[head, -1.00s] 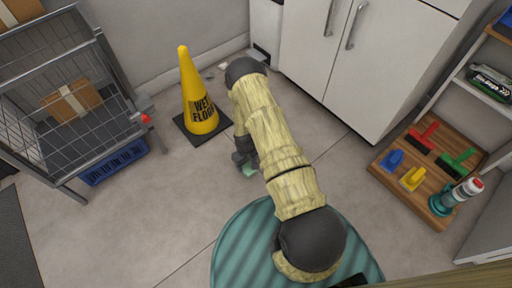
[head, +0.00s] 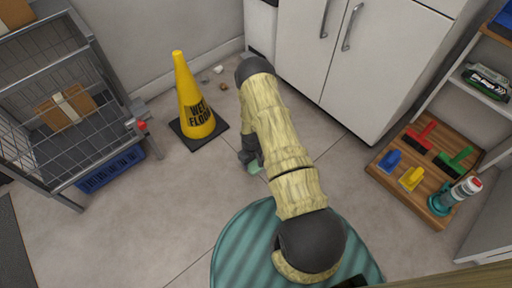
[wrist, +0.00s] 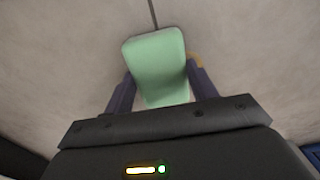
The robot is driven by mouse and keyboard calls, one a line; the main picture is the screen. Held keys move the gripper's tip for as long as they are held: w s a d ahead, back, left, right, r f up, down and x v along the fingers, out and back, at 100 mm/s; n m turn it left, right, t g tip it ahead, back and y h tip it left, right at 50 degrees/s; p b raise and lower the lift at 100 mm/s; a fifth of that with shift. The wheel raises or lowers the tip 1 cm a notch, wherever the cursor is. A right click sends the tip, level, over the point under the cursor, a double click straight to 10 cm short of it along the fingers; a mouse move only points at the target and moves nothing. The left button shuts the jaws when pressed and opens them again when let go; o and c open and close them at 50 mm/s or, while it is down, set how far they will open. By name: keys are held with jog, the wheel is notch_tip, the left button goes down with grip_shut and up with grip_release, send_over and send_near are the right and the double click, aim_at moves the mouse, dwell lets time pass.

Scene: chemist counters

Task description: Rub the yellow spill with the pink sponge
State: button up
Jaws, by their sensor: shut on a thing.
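My gripper (head: 252,160) hangs low over the grey floor, right of the wet floor cone. In the wrist view my gripper (wrist: 160,82) is shut on a pale green sponge (wrist: 155,58), with a finger at each side of it. A small part of the green sponge (head: 255,168) shows below my gripper in the head view. I see no pink sponge. I see no yellow spill on the visible floor; my arm hides part of it.
A yellow cone (head: 193,98) stands left of my arm. A wire cart (head: 70,143) is at the left. White cabinets (head: 345,70) stand behind. A wooden board (head: 405,172) with brushes and a bottle lies at the right. Small scraps (head: 218,69) lie by the wall.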

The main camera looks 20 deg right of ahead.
jog(key=shift+w+d, duration=0.2)
jog(key=shift+d, duration=0.55)
notch_tip(320, 180, up, 4)
jog(key=p, duration=0.3)
jog(key=shift+w+a+r, duration=0.1)
jog(key=r+p, duration=0.3)
jog(key=shift+d+r, duration=0.2)
jog(key=shift+r, duration=0.05)
jog(key=shift+a+r+p, duration=0.1)
jog(key=shift+r+p, duration=0.15)
jog(key=shift+p, duration=0.05)
notch_tip(320, 180, up, 19)
jog(key=m+p, duration=0.2)
jog(key=p, duration=0.5)
send_over(255, 161)
jog(key=w+a, duration=0.2)
jog(key=w, duration=0.1)
jog(key=s+a+r+m+p, duration=0.1)
jog(key=r+p, duration=0.5)
jog(key=r, duration=1.4)
jog(key=shift+a+r+m+p, duration=0.3)
jog(key=shift+a+m+p, duration=0.15)
jog(key=shift+a, duration=0.65)
